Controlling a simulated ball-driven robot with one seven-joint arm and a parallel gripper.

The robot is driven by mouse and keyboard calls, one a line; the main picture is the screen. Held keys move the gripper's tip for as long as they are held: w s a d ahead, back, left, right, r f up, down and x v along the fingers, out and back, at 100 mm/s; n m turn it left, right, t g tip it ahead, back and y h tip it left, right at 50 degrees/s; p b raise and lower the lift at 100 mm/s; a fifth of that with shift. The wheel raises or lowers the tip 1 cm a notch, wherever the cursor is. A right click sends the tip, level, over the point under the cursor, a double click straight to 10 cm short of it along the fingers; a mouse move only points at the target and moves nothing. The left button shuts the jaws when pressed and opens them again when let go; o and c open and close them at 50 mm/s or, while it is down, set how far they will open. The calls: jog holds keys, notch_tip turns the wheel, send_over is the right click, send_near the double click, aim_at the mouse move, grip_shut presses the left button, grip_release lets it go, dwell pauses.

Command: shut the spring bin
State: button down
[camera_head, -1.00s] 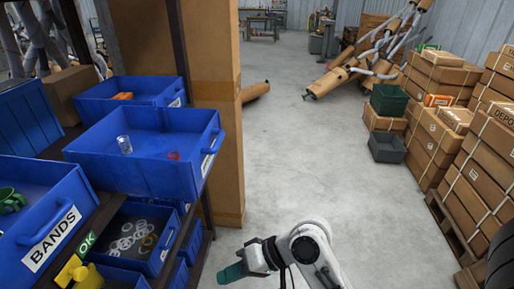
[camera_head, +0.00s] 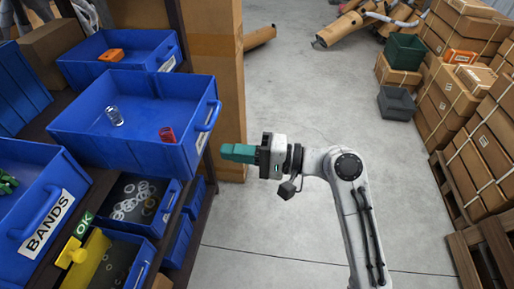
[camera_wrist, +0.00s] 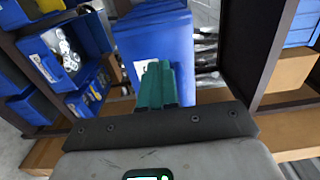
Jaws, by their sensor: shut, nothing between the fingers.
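A large blue bin (camera_head: 125,150) sticks out of the shelf at left in the head view. It has a blue handle (camera_head: 209,117) on its right-hand front. Inside lie a small silvery cylinder (camera_head: 115,116) and a small red piece (camera_head: 166,134), perhaps springs. Its label cannot be read. My gripper (camera_head: 224,152) is shut and empty, pointing left, just right of this bin's front; whether it touches cannot be told. In the wrist view the shut green fingers (camera_wrist: 156,84) point at a blue bin (camera_wrist: 155,40), partly covering a white label.
A BANDS bin (camera_head: 15,225) and a yellow-fronted bin (camera_head: 88,262) by an OK tag are at lower left. A bin of rings (camera_head: 150,220) sits below. A cardboard column (camera_head: 215,75) stands behind. Boxes (camera_head: 465,100) are stacked at right. The middle floor is clear.

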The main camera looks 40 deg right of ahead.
aim_at(192, 148)
jog(key=p+x, duration=0.1)
jog(key=x, duration=0.3)
jog(key=shift+w+a+r, duration=0.15)
jog(key=shift+w, duration=0.05)
jog(key=shift+x, duration=0.8)
